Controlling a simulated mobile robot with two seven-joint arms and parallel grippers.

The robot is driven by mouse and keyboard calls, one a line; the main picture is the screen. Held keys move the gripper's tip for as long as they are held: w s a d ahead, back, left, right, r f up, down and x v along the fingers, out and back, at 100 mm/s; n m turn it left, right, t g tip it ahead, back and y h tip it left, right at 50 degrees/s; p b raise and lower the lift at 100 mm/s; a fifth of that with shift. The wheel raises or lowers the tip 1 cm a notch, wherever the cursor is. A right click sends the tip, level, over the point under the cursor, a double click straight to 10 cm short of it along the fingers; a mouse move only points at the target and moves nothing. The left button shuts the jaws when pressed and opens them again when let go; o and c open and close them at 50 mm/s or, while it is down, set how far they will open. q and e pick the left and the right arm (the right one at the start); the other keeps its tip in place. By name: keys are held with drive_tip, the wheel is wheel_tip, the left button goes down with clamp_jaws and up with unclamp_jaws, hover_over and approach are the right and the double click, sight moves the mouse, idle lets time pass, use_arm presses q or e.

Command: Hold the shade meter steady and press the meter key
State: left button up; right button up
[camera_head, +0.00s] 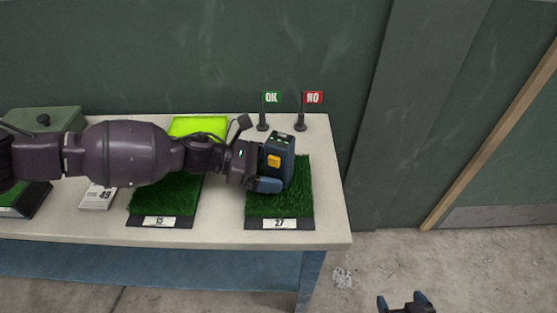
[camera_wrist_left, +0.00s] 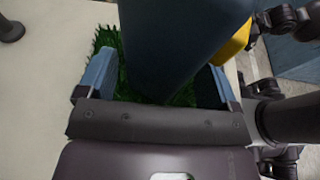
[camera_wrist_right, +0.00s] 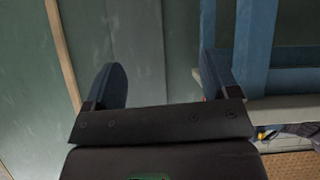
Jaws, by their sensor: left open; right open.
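The shade meter (camera_head: 280,150) is a dark blue upright block with a yellow-orange meter key (camera_head: 273,161) on its front. It stands on the turf sample (camera_head: 292,205) labelled 27. My left gripper (camera_head: 267,174) is open around the meter's lower part, one finger on either side. In the left wrist view the meter (camera_wrist_left: 180,40) rises between the spread fingers, with a gap at the left finger; its yellow key (camera_wrist_left: 238,45) shows at the right. My right gripper (camera_head: 405,301) is open and empty, low in front of the table's right side.
Green OK (camera_head: 271,97) and red NO (camera_head: 313,97) flags stand behind the meter. My left arm crosses above turf sample 15 (camera_head: 160,221). A card marked 49 (camera_head: 98,197) and a green case (camera_head: 45,121) are at the left. The table's right edge (camera_head: 347,225) is clear.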

use_arm(q)
drive_tip(key=shift+d+f, duration=0.1)
drive_tip(key=shift+d, duration=0.2)
use_arm(e)
drive_tip(key=shift+w+r, duration=0.1)
use_arm(q)
drive_tip(key=c, duration=0.6)
use_arm(e)
drive_tip(key=shift+s+d, duration=0.15)
drive_tip(key=shift+s, duration=0.15)
drive_tip(key=shift+s+f, duration=0.2)
drive_tip(key=shift+f, duration=0.1)
drive_tip(key=c, duration=0.4)
drive_tip(key=shift+w, duration=0.1)
drive_tip(key=c, duration=1)
use_arm(q)
drive_tip(key=shift+c, duration=1.4)
use_arm(e)
drive_tip(key=shift+w+r, duration=0.1)
drive_tip(key=shift+w, duration=0.05)
clamp_jaws()
drive_tip(key=shift+w+a+r, duration=0.2)
drive_tip(key=shift+w+a, duration=0.05)
drive_tip(key=shift+w, duration=0.05)
drive_tip(key=shift+s+d, duration=0.15)
drive_tip(key=shift+s, duration=0.05)
drive_tip(key=shift+s+d+f, duration=0.15)
drive_tip(key=shift+s+f, duration=0.15)
drive_tip(key=shift+s, duration=0.05)
